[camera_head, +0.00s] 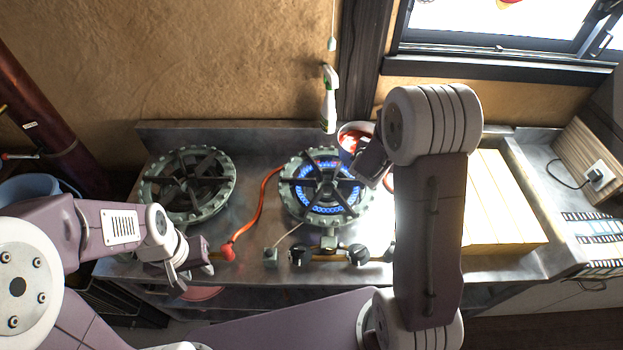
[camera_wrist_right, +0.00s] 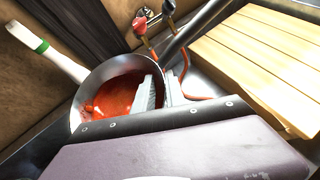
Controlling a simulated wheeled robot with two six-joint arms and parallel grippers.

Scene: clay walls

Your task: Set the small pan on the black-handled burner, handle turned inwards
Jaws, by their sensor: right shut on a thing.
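The small pan (camera_head: 352,132) holds red sauce and is at the back right of the lit burner, partly hidden by my right arm. In the right wrist view the pan (camera_wrist_right: 85,90) is tilted in the picture, and my right gripper (camera_wrist_right: 160,90) is shut on its side, one finger inside the rim. A dark bar, seemingly its handle (camera_wrist_right: 195,30), runs up to the right. The lit burner (camera_head: 288,200) has blue flames and black handles (camera_head: 297,256) in front; nothing stands on it. My left gripper (camera_head: 194,275) appears open and empty by the counter's front edge.
An unlit burner (camera_head: 150,195) stands on the left, with a red handle (camera_head: 228,252) and an orange hose (camera_head: 262,195). A white-green bottle (camera_head: 328,105) is behind the lit burner. A slatted wooden board (camera_head: 505,215) lies on the right.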

